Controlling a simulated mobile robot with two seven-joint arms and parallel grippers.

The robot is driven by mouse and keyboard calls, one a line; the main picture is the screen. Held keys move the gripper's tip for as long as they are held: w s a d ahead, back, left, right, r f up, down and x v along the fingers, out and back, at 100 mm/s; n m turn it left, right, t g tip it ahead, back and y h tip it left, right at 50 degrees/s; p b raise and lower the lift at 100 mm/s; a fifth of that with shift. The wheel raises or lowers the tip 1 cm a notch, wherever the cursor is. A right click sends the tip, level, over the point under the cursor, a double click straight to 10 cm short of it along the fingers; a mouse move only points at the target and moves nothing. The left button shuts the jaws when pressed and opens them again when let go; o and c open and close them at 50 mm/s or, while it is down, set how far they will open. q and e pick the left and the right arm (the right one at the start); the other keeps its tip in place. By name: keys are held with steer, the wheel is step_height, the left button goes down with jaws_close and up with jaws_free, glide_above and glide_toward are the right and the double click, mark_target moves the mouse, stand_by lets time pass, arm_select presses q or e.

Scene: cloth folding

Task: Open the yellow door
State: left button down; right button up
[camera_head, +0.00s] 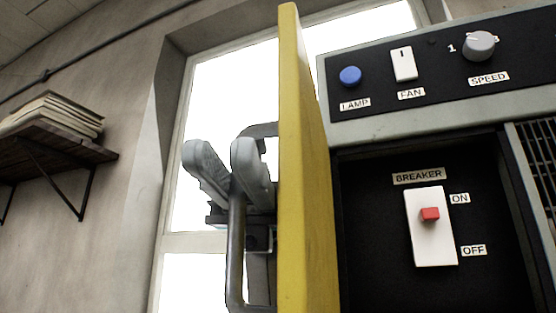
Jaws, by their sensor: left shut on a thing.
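The yellow door (305,170) stands swung out from the grey control box, seen almost edge-on. Its grey bar handle (236,245) is on the door's left face. My left gripper (228,172) is at the upper part of the handle, with one finger on each side, shut on it. The compartment behind the door is exposed, with a white breaker switch (432,240) and its red toggle between the ON and OFF labels. My right gripper is not in view.
The panel above the compartment has a blue lamp button (350,76), a white fan switch (404,63) and a grey speed knob (479,46). A wall shelf (60,155) with books is at the left. A bright window (215,110) is behind the gripper.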

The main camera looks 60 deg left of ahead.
arm_select(q)
steer(key=shift+s+a, duration=0.1)
steer(key=shift+a, duration=0.1)
steer(key=shift+r, duration=0.1)
steer(key=c, duration=1.2)
jaws_free()
steer(key=shift+p+v, duration=0.95)
steer(key=shift+v, duration=6.75)
